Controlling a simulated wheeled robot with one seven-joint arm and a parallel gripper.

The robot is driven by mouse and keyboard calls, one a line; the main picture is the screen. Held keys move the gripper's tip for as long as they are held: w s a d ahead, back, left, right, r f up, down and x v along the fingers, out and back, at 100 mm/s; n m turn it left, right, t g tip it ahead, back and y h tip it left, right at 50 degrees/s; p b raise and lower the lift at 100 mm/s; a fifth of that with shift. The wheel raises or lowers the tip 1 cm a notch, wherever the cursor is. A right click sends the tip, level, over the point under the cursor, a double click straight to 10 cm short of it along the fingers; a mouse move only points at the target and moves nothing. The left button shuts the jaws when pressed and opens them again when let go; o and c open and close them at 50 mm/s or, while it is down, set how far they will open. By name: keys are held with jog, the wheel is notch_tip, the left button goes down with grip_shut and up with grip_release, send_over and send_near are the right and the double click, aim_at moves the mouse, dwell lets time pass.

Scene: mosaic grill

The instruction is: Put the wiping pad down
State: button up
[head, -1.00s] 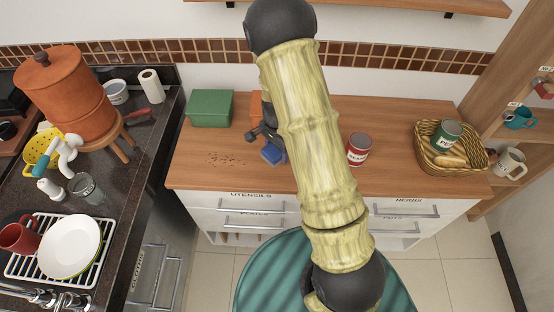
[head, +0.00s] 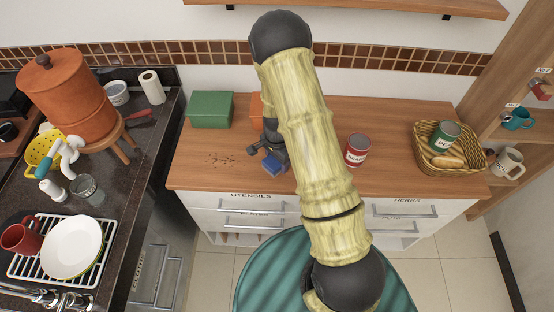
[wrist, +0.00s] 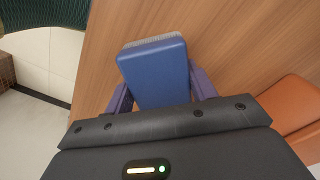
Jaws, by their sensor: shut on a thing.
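The wiping pad (wrist: 155,70) is a blue block with a pale bristly or fibrous edge, held between the two fingers of my gripper (wrist: 160,88) in the wrist view. My gripper is shut on it. In the head view the blue pad (head: 272,164) shows just left of my arm, low over the wooden counter (head: 215,178) near its front edge. I cannot tell whether the pad touches the counter.
A green box (head: 211,109) and an orange box (head: 256,108) stand at the back; the orange one is partly hidden by my arm. A red can (head: 357,150) and a basket (head: 424,160) with food stand to the right.

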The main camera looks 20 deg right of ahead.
jog(key=shift+f, duration=0.3)
jog(key=o, duration=1)
jog(key=shift+s, duration=0.1)
jog(key=shift+o, duration=0.2)
jog(key=shift+s+f, duration=0.1)
jog(key=shift+f, duration=0.05)
jog(key=shift+d+r, duration=0.1)
jog(key=shift+r, duration=0.45)
notch_tip(320, 180, up, 12)
jog(key=b, duration=0.2)
jog(key=shift+w, duration=0.25)
